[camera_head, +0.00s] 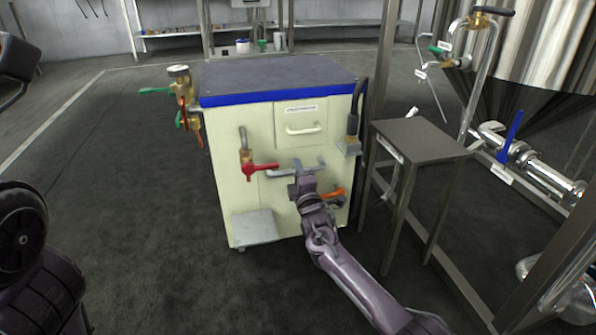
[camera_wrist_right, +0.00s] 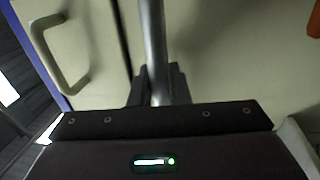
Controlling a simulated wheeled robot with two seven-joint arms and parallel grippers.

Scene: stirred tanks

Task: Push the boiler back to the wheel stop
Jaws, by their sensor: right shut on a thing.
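The boiler (camera_head: 235,170) is a cream cabinet with a dark top and blue trim, upright on the floor at centre. My right gripper (camera_head: 302,180) is at its front, shut on the grey metal bar handle (camera_head: 283,174). In the right wrist view the bar (camera_wrist_right: 153,40) runs down between the fingers of my right gripper (camera_wrist_right: 158,88), close to the cream front (camera_wrist_right: 215,60). A dark part of my left arm shows at the upper left edge; its fingers cannot be made out. I cannot make out the wheel stop.
A red-handled valve (camera_head: 262,167) and an orange handle (camera_head: 333,193) stick out of the boiler's front. Brass fittings (camera_head: 181,90) stand at its left. A metal stand (camera_head: 420,140) and a steel tank (camera_head: 535,40) are close on the right. The floor at left is clear.

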